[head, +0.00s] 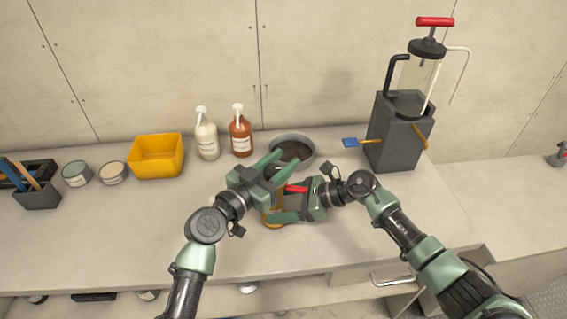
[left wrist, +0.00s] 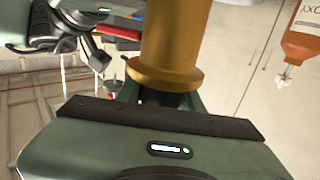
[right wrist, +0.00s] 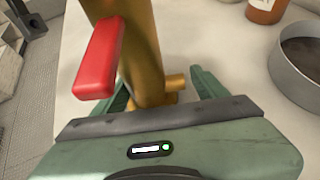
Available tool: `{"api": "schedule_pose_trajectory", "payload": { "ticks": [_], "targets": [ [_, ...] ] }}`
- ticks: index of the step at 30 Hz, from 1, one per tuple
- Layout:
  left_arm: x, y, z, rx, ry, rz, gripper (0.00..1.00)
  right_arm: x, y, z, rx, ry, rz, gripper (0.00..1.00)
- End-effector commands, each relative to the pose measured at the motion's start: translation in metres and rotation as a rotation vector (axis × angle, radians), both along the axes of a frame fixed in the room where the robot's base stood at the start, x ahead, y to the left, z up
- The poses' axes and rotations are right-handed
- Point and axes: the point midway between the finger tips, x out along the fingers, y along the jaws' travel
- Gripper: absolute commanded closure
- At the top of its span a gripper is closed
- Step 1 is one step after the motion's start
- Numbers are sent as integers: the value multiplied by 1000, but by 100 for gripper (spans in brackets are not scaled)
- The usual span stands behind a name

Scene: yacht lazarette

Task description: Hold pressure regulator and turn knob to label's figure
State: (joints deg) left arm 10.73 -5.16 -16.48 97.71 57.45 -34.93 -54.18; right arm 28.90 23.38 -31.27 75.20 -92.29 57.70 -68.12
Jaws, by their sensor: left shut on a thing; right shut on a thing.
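The brass regulator body (head: 272,221) shows partly below my grippers in the head view, with a red bar-shaped part (head: 296,189) on it. My left gripper (head: 283,186) is shut on it; in the left wrist view a flanged brass cylinder (left wrist: 172,42) stands between its fingers. My right gripper (head: 312,200) comes in from the right and is also shut on it. In the right wrist view the brass body (right wrist: 146,50) with a side stub lies between the fingers, and the red part (right wrist: 100,60) sticks out left. No label or figure on the regulator is readable.
A grey pan (head: 309,149) lies just behind the grippers. A white bottle (head: 207,138), a brown bottle (head: 241,135) and a yellow bin (head: 157,157) stand behind left. A pump on a dark block (head: 394,140) stands right. The front counter (head: 130,225) is clear.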

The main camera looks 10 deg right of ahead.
Motion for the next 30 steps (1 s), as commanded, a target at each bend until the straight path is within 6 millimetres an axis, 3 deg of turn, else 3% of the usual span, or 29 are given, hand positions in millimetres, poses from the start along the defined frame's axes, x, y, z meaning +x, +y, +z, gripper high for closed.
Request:
{"api": "schedule_pose_trajectory", "payload": {
  "ticks": [9,25,26,28,30],
  "targets": [
    [2,3,-4,3,6,122,100,-1,2,1,3,-2,6,84],
    [3,4,-3,3,1,147,100,-1,2,1,4,1,6,84],
    [3,4,-3,3,1,146,61,-1,2,1,4,1,6,84],
    [3,4,-3,3,1,146,41,-1,2,1,4,1,6,84],
    [3,4,-2,2,1,146,41,-1,2,1,4,0,5,84]
  ]
}}
